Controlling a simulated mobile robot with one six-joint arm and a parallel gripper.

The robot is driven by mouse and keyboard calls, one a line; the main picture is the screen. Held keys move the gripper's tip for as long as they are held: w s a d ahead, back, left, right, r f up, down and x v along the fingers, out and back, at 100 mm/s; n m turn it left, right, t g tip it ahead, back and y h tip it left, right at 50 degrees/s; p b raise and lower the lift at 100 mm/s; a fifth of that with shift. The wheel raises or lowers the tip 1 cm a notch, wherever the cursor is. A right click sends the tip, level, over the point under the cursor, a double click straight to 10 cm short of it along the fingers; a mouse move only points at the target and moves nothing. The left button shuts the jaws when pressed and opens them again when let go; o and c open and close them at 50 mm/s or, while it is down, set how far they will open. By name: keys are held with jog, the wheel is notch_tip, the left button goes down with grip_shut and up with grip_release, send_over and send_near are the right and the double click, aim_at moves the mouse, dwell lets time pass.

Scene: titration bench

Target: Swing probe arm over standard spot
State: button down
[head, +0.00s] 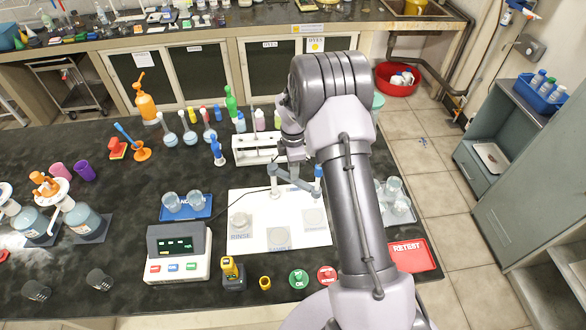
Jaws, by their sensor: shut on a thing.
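The probe arm (292,180) is a grey-blue bar above the back of a white mat (255,203), with upright parts at both ends. Its right end has a blue piece (318,172) and hangs near the mat's right spot. My gripper (293,167) is at the middle of the bar and shut on it; the fingertips are small and partly hidden by my own wrist. The mat carries a spot marked RINSE (240,220) at left, one marked SAMPLE (279,238) at the front, and a right spot (314,217) whose label is too small to read, likely the standard spot.
A meter (178,252) with a dark screen stands left of the mat, with a thin cable running toward the probe arm. A blue tray (186,214) with beakers lies left. A white rack (255,150) stands behind. A red RETEST tray (412,257) and beakers (393,190) are right of my arm.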

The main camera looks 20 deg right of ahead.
jog(key=c, duration=1.2)
grip_release()
notch_tip(320, 180, up, 18)
jog(key=p, duration=0.1)
jog(key=shift+f+p, duration=0.25)
jog(key=shift+p, duration=0.05)
